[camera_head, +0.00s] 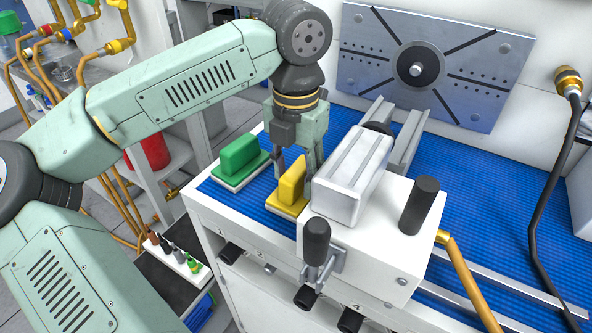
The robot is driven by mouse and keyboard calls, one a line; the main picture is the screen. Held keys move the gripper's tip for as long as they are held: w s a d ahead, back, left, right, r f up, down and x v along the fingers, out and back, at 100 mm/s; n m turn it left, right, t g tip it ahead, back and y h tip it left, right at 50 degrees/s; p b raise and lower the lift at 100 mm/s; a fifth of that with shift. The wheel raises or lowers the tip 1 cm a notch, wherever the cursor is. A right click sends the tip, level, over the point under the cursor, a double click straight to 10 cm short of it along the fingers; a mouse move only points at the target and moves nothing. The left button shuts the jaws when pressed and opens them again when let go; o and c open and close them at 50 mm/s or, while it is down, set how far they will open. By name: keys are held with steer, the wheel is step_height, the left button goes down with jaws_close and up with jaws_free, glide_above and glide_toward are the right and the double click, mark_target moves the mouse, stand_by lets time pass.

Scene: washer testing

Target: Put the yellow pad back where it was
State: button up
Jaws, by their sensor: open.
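The yellow pad (291,184) stands on the blue ribbed mat on the bench top, just left of the white clamp block. It has an upright yellow grip on a flat base. My gripper (296,172) is directly over and around its upper part, pointing down, with its fingers open. One finger shows to the left of the pad and the other to its right. I cannot tell whether they touch it. The green pad (240,157) stands a little farther left on the same mat, apart from the yellow one.
The white machine block (352,178) with black handles (316,240) stands close to the right of my gripper. A metal plate (432,65) is on the back wall. A black hose (548,190) hangs at right. The blue mat (480,215) is mostly bare there.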

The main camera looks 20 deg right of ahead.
mark_target(296, 170)
step_height(296, 170, up, 12)
steer(key=shift+r, duration=0.2)
stand_by(0.4)
stand_by(1.5)
